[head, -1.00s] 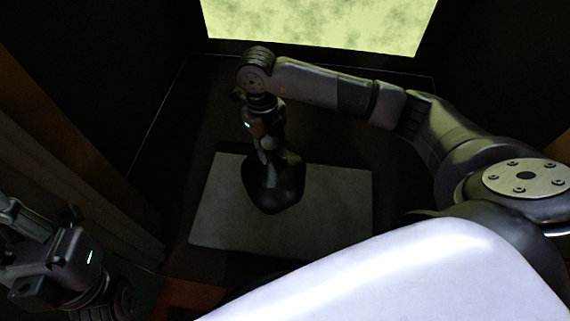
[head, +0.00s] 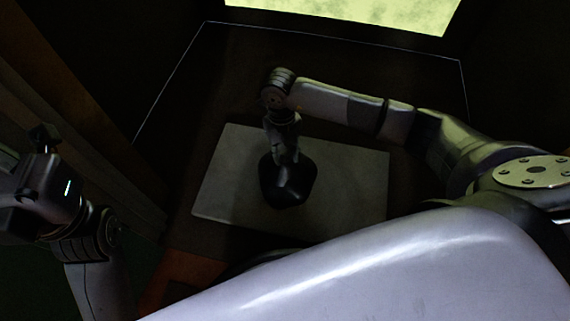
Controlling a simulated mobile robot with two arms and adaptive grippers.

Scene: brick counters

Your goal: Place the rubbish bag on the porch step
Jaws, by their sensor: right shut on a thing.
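The rubbish bag (head: 287,184) is black, with a rounded body and a narrow top. My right gripper (head: 285,155) is above it, shut on its top. The bag appears in front of a pale grey rectangular slab (head: 345,185), which looks like the porch step. I cannot tell whether the bag's base touches the slab. My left gripper (head: 42,140) is at the left edge, away from the bag; its fingers are dark and partly out of frame.
A dark floor (head: 385,85) with a thin light outline surrounds the slab. A bright yellow-green opening (head: 370,12) is at the back. Dark walls rise on both sides, with wooden boards (head: 75,120) at the left. The rest of the slab is clear.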

